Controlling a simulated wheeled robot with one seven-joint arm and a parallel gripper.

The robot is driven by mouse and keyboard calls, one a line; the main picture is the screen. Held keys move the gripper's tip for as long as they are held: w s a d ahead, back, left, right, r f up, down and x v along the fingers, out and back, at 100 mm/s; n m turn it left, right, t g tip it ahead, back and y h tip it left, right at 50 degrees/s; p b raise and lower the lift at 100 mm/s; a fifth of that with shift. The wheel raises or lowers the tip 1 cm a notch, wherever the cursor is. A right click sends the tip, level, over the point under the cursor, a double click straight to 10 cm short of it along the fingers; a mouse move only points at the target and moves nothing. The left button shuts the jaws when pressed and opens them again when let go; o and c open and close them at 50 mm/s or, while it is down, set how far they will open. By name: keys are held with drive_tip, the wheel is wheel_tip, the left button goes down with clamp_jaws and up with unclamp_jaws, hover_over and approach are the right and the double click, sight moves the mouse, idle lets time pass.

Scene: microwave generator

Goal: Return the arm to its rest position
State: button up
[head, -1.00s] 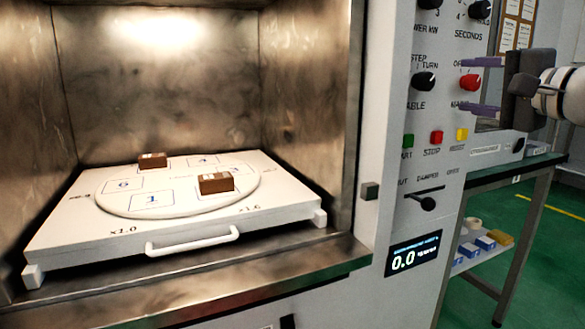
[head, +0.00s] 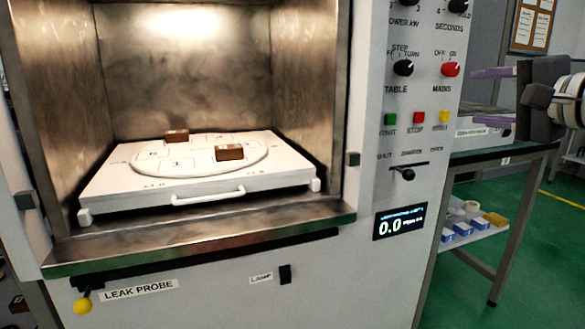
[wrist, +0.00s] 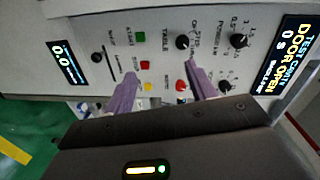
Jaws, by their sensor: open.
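My gripper (head: 492,98) is at the right edge of the head view, beside the control panel. Its two purple fingers are apart with nothing between them, and they point left. In the wrist view my gripper (wrist: 158,92) faces the panel (wrist: 150,60), with knobs and buttons showing beyond and between the fingers. My arm behind the gripper runs out of the head view at the right.
The open chamber holds a white tray (head: 110,190) with two brown blocks (head: 177,136) (head: 229,152) on its round plate. A red mains knob (head: 450,69) sticks out of the panel. A bench (head: 500,152) with a lower shelf stands at the right, over green floor.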

drive_tip(key=s+a+f+n+g+h, duration=0.1)
drive_tip(key=s+a+f+n+g, duration=0.15)
drive_tip(key=a+f, duration=0.6)
drive_tip(key=s+a+f+n+g, duration=0.2)
drive_tip(key=s+a+f+g, duration=0.25)
drive_tip(key=f, duration=0.65)
drive_tip(key=s+a+f+n+g+h, duration=0.1)
drive_tip(key=s+f+n+h, duration=0.1)
drive_tip(key=s+f, duration=0.4)
drive_tip(key=s+a+f+n+g+h, duration=0.2)
drive_tip(key=s+f+n, duration=0.3)
drive_tip(key=f, duration=0.7)
drive_tip(key=shift+s+h, duration=0.5)
drive_tip(key=shift+s, duration=0.2)
